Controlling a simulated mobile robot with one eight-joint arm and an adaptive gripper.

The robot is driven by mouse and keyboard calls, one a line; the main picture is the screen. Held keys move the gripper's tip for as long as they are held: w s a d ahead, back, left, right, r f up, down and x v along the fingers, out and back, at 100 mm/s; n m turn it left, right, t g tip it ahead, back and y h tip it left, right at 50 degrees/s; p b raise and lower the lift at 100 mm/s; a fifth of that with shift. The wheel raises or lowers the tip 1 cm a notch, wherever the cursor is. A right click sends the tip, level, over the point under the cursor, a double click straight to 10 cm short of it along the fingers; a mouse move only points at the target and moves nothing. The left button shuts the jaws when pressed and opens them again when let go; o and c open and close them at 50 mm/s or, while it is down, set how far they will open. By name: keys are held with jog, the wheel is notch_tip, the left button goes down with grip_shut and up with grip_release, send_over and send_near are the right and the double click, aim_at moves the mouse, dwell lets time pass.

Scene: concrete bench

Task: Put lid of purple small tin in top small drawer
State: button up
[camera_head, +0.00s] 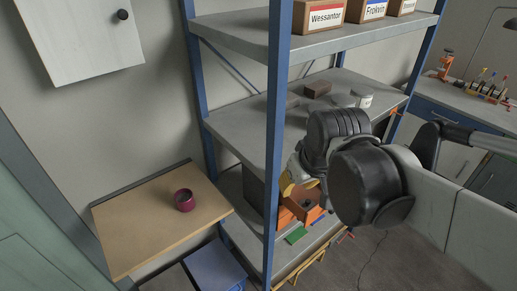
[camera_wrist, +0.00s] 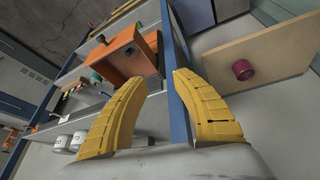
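A small purple tin (camera_head: 185,200) stands on a wooden wall shelf at the left in the head view. It also shows at the right in the wrist view (camera_wrist: 242,70). Its top looks dark, and I cannot tell whether the lid is on. My gripper (camera_wrist: 160,77) has its two yellow fingers spread, with nothing between them. In the head view the arm hides most of it. I cannot make out a top small drawer.
The rack's blue upright (camera_head: 277,130) stands between my arm and the wooden shelf (camera_head: 140,225). Labelled boxes (camera_head: 320,15) sit on the rack's top shelf. White cans (camera_wrist: 62,143) stand on a rack shelf. The wooden shelf is clear around the tin.

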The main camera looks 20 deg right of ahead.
jog(key=s+a, duration=0.1)
jog(key=s+a+t, duration=0.2)
jog(key=a, duration=0.1)
jog(key=shift+s+r+m, duration=0.25)
jog(key=shift+s+m, duration=0.05)
jog(key=shift+f, duration=0.15)
